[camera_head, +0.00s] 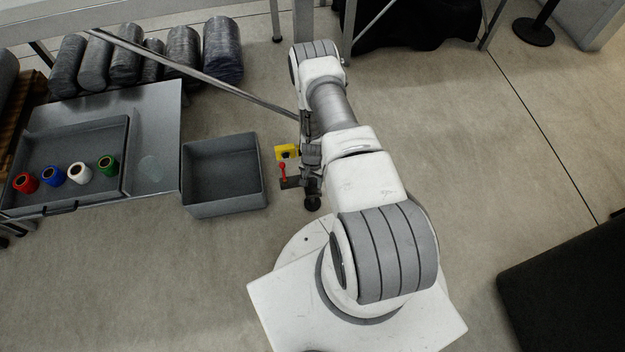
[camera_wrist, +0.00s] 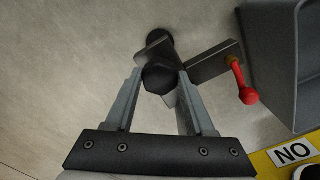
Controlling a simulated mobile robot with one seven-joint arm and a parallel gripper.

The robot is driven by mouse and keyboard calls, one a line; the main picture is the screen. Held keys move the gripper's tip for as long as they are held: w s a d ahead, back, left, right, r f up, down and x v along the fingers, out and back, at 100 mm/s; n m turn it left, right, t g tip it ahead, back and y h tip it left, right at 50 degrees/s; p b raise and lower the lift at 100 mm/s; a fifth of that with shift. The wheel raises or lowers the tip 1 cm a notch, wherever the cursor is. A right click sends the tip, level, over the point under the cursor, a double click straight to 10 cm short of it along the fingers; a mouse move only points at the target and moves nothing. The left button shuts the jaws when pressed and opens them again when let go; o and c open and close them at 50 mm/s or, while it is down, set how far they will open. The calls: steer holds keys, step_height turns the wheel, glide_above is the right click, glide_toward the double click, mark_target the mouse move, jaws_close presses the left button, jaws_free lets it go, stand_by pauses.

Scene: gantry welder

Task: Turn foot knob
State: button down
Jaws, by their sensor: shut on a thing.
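The foot knob (camera_wrist: 160,77) is a black, many-sided knob in the middle of the wrist view. My gripper (camera_wrist: 161,84) has its two grey fingers on either side of it, shut on it. Dark flat metal plates show behind the knob, and a black round part lies just beyond it. In the head view my gripper (camera_head: 311,157) points down near the floor, right of the grey bin. My arm hides much of the area around the knob there, and I cannot make out the grip itself.
A red-handled lever (camera_wrist: 243,85) sits close to the right finger.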

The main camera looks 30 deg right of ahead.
mark_target(313, 182)
steer(key=shift+n, duration=1.9)
steer(key=shift+c, duration=1.3)
jaws_free()
step_height(313, 182, up, 17)
steer(key=p, duration=0.6)
steer(key=shift+r+p, duration=0.2)
steer(key=shift+p, duration=0.15)
